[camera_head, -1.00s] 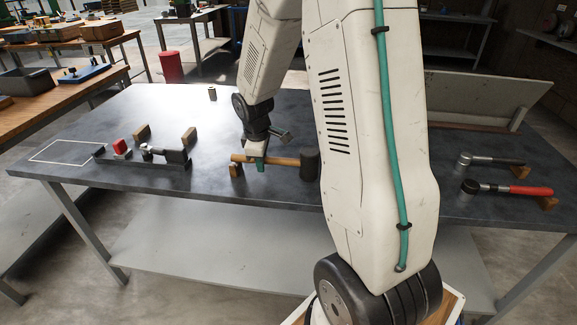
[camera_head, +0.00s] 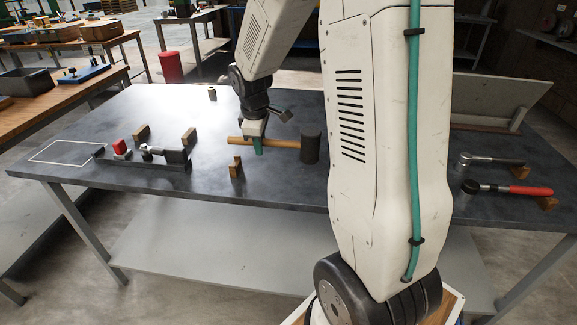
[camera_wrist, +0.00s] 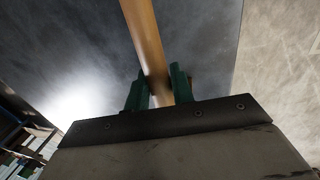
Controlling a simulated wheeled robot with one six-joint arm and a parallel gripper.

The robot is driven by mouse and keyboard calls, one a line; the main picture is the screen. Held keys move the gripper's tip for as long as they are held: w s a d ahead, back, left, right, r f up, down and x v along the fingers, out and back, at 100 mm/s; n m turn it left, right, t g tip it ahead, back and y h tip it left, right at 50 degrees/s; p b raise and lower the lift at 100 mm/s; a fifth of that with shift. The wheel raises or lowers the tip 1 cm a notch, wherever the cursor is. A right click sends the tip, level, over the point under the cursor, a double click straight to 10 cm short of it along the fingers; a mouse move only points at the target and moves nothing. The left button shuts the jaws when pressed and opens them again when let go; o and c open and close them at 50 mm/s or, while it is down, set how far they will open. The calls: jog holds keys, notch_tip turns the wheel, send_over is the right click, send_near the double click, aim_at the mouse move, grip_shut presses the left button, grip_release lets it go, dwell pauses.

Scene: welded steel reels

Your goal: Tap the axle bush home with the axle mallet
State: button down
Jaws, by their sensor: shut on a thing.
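The axle mallet, with a wooden handle (camera_head: 283,142) and a dark cylindrical head (camera_head: 310,146), is held level above the dark table. My gripper (camera_head: 258,146) is shut on the handle, with the head to its right. In the wrist view the handle (camera_wrist: 145,40) passes between the green fingers (camera_wrist: 159,88); the mallet head is out of that view. A dark fixture (camera_head: 172,164) at left on the table carries a silver and black cylindrical part (camera_head: 173,155). I cannot tell the axle bush apart there at this size.
A wooden block (camera_head: 235,168) stands below the mallet. A white outlined rectangle (camera_head: 67,151) at far left is empty. Two tools, one red-handled (camera_head: 528,190), lie at right.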

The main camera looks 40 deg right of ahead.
jog(key=s+a+r, duration=0.4)
jog(key=s+r, duration=0.8)
jog(key=s, duration=0.2)
jog(key=shift+s, duration=0.2)
dwell(1.3)
jog(key=shift+a, duration=0.1)
dwell(0.3)
